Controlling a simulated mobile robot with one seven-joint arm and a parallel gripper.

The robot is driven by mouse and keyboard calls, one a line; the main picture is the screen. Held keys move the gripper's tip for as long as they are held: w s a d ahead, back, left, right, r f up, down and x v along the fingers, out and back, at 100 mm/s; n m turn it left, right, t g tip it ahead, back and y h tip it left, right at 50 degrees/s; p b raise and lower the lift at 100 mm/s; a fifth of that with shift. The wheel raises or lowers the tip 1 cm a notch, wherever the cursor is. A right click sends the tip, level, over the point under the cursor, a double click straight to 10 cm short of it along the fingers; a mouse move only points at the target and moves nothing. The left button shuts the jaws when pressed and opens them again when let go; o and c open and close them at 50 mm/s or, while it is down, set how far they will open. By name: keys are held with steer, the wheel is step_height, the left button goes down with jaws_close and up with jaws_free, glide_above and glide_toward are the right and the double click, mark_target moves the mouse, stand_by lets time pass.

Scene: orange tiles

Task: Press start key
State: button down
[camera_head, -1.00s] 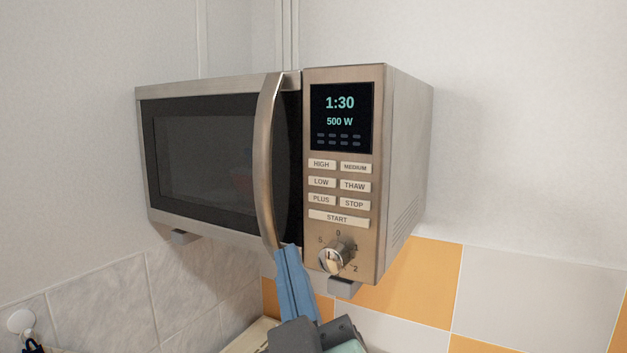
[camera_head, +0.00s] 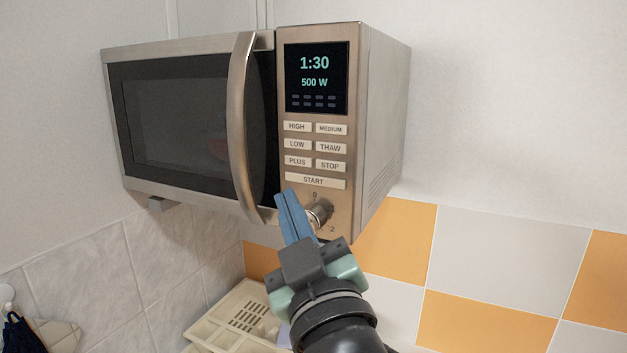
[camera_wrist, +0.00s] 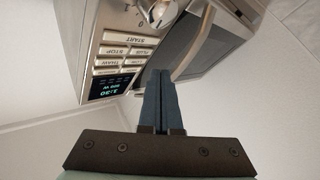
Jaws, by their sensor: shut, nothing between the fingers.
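The microwave (camera_head: 343,60) is mounted on the wall with its door shut. Its display (camera_head: 316,78) reads 1:30 and 500 W. The wide START key (camera_head: 313,181) is below the PLUS and STOP keys, above the round knob (camera_head: 321,211). My gripper (camera_head: 286,194) is shut and empty. In the head view its blue fingertips are just below and left of the START key, beside the knob and overlapping its left side; contact cannot be told. In the wrist view the START key (camera_wrist: 122,38) shows upside down, up and left of the fingertips (camera_wrist: 160,74).
The curved door handle (camera_head: 240,125) is just left of my fingers. A cream rack (camera_head: 235,318) stands below the microwave. A dark cloth (camera_head: 20,335) hangs at the lower left. The wall right of the microwave is free.

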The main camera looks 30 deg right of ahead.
mark_target(299, 174)
steer(key=shift+w+d+b, duration=0.25)
steer(key=shift+w+d, duration=0.35)
steer(key=shift+d, duration=0.2)
steer(key=shift+w+d+b, duration=0.2)
steer(key=shift+w+d, duration=0.4)
steer(key=shift+d, duration=0.15)
steer(key=shift+w+d, duration=0.1)
stand_by(0.9)
steer(key=shift+w+d, duration=0.15)
steer(key=shift+d, duration=0.05)
